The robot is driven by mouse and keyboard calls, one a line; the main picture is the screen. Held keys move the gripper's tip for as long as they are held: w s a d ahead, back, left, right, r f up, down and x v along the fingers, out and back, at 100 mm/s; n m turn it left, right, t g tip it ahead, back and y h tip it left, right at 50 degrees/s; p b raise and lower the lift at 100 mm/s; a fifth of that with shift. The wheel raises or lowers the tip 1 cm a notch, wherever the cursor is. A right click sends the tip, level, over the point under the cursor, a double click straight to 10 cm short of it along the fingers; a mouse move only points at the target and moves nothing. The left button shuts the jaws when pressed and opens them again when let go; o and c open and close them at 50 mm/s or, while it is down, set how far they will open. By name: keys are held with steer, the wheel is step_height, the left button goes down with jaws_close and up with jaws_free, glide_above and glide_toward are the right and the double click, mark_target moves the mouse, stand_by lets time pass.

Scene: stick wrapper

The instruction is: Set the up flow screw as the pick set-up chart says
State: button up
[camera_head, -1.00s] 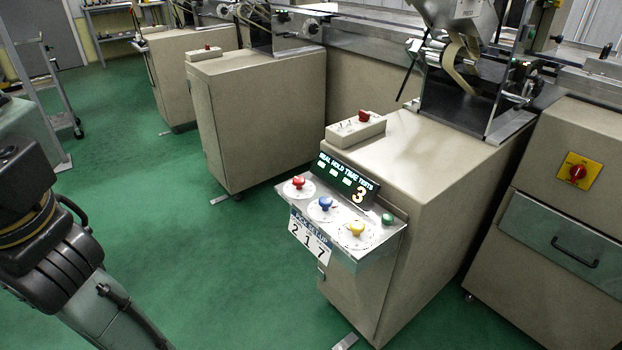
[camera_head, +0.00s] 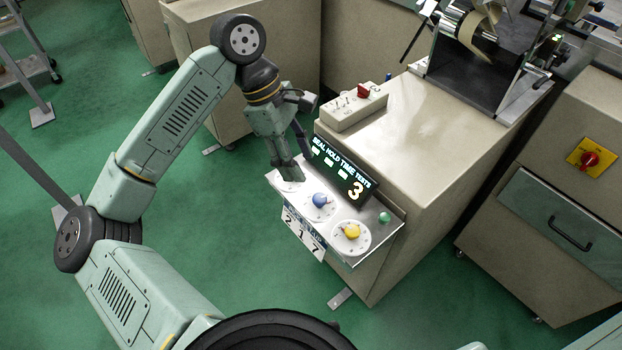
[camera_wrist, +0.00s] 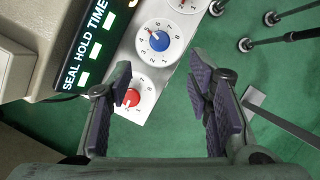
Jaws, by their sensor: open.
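The control shelf carries a blue knob (camera_head: 320,201) and a yellow knob (camera_head: 351,231), each on a round white dial. A red knob (camera_wrist: 132,97) on its numbered dial (camera_wrist: 145,101) shows in the wrist view; my gripper hides it in the head view. The blue knob (camera_wrist: 158,41) is there too. A white chart card (camera_head: 303,235) on the shelf front reads 2, 1, 7; its heading is too small to read surely. My gripper (camera_head: 288,180) is over the red knob's end of the shelf. In the wrist view my gripper (camera_wrist: 160,68) is open, its left finger overlapping the red dial. No knob is visibly labelled as a flow screw.
A display (camera_head: 342,172) showing a 3 stands behind the knobs. A green button (camera_head: 384,217) is at the shelf's right end. A switch box (camera_head: 354,107) sits on the cabinet (camera_head: 420,140). Green floor is open in front of the shelf.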

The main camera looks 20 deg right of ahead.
mark_target(319, 197)
steer(key=p+x, duration=0.2)
steer(key=x, duration=0.7)
steer(key=shift+s+d+f, duration=0.15)
steer(key=shift+d+f, duration=0.05)
steer(key=shift+f, duration=0.1)
steer(key=shift+c, duration=0.6)
jaws_close()
steer(key=shift+f+b, duration=0.15)
steer(key=shift+b, duration=0.3)
